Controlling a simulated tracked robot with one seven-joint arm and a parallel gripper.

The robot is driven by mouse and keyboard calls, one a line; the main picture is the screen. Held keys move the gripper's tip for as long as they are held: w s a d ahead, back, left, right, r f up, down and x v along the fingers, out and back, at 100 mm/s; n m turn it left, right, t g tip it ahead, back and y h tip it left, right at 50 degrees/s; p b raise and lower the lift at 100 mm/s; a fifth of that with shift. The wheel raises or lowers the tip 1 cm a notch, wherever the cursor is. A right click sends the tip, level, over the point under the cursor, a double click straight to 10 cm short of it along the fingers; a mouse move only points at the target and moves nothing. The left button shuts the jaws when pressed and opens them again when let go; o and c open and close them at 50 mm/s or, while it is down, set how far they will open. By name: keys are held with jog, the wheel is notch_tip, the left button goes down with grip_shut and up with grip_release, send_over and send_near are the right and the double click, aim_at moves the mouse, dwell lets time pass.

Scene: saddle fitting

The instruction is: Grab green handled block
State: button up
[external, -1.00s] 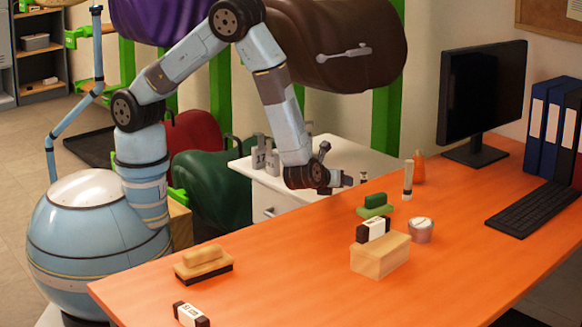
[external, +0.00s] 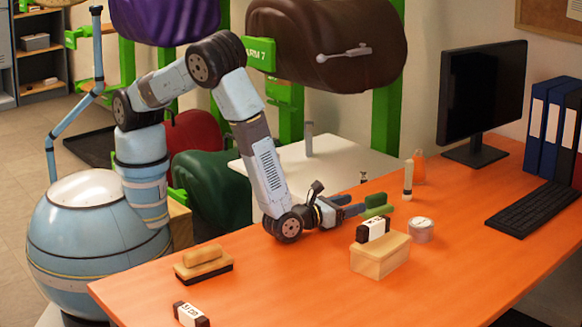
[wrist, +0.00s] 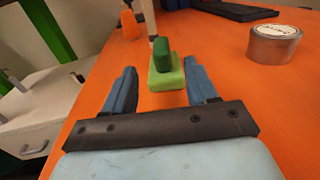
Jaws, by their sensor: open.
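The green handled block has a light green base and a darker green grip on top. In the wrist view the green handled block (wrist: 166,72) lies just beyond and between my fingertips, nearer the right finger. In the external view the green handled block (external: 377,203) is partly hidden by my fingers. My gripper (external: 362,206) is open, low over the orange table and pointing at the block. In the wrist view my gripper (wrist: 160,78) has both blue fingers apart with bare table between them.
A tape roll (external: 421,229) sits right of the block. A white upright stick (external: 407,180) and an orange object (external: 419,167) stand behind. A brush (external: 204,264) lies front left.

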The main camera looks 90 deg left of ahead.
aim_at(376, 190)
jog(key=shift+x, duration=4.55)
jog(key=shift+w+d+r, duration=0.1)
jog(key=shift+r, duration=0.1)
jog(key=shift+c, duration=0.4)
grip_shut()
jog(key=shift+r, duration=0.1)
